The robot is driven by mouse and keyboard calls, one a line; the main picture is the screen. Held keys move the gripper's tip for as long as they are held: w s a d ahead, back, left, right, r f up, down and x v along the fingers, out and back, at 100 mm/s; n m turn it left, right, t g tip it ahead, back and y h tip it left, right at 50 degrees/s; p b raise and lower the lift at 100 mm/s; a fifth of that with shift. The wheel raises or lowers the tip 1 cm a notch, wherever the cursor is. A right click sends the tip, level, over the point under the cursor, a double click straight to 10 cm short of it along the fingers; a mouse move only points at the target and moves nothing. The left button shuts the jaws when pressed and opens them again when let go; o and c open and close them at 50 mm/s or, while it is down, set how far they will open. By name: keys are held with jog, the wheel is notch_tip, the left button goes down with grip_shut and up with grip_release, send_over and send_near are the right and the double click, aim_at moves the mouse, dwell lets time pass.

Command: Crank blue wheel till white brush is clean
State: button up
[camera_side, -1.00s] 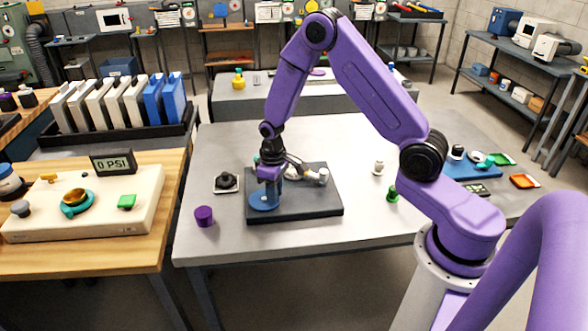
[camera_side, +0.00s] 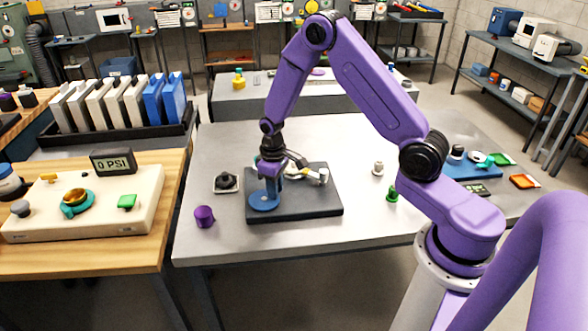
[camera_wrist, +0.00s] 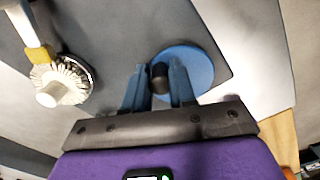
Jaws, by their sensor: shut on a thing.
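The blue wheel (camera_side: 263,201) lies flat on a dark base plate (camera_side: 310,207). It also shows in the wrist view (camera_wrist: 198,62) as a blue disc with a dark upright knob (camera_wrist: 159,78) near its left edge. My gripper (camera_side: 270,190) points down over the wheel. In the wrist view its two blue fingers (camera_wrist: 158,80) are shut on the knob, one on each side. The white brush (camera_wrist: 58,80), a round bristled head with a pale hub, is left of the fingers and apart from them. My gripper partly hides the mechanism behind it in the side view.
A purple cylinder (camera_side: 204,217) and a dark knobbed block (camera_side: 227,182) stand left of the plate. A green piece (camera_side: 392,194) and a pale piece (camera_side: 378,168) stand to the right.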

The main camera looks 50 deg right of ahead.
jog(key=shift+w+d+r, duration=0.15)
jog(key=shift+w+d, duration=0.15)
jog(key=shift+w, duration=0.6)
jog(key=shift+w+a, duration=0.25)
jog(key=shift+w, duration=0.5)
jog(key=o, duration=0.6)
jog(key=shift+o, duration=0.2)
jog(key=shift+s, duration=0.1)
notch_tip(320, 180, up, 7)
jog(key=shift+a, duration=0.1)
